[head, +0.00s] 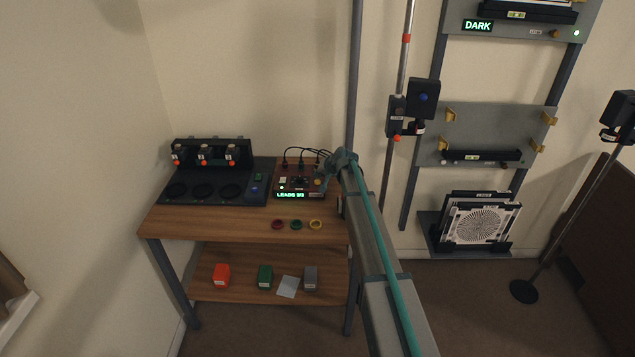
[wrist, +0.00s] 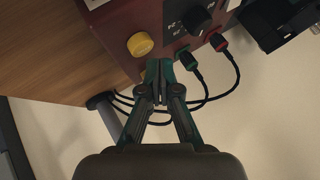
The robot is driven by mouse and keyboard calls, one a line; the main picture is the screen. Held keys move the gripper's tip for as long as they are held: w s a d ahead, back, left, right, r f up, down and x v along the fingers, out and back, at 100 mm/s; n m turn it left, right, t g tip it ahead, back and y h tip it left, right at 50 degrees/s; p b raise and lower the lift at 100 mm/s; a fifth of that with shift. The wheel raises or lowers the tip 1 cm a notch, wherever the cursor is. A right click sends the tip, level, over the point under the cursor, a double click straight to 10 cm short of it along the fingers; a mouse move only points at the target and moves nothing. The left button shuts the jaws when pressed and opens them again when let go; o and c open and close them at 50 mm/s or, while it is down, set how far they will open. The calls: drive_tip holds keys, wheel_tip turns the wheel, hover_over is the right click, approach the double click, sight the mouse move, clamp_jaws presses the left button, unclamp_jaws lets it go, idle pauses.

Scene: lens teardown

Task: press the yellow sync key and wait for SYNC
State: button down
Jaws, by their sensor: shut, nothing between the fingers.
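The yellow sync key (wrist: 140,44) is a round yellow button on the face of a dark red box (wrist: 115,25). In the head view the box (head: 288,184) stands at the right end of the wooden bench, with a green display that seems to read LEADS 3/3. My gripper (wrist: 160,68) is shut and empty, its tips just beside the key in the wrist view. A gap to the key shows in the picture, but its depth is unclear. In the head view my gripper (head: 325,182) is at the box's right side and partly hides it.
Dark leads (wrist: 205,83) with green and red plugs run from the box close to my fingers. A black station (head: 215,188) stands left of the box. Three coloured rings (head: 296,225) lie in front on the bench (head: 200,222). A rack (head: 480,120) stands right.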

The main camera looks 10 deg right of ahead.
sight(319, 182)
drive_tip(key=shift+f+b, duration=0.45)
drive_tip(key=shift+b, duration=0.05)
drive_tip(key=shift+f+b, duration=0.4)
idle(0.8)
drive_tip(key=shift+r, duration=0.85)
drive_tip(key=shift+r, duration=0.15)
drive_tip(key=shift+r+p, duration=0.85)
drive_tip(key=shift+r, duration=1.5)
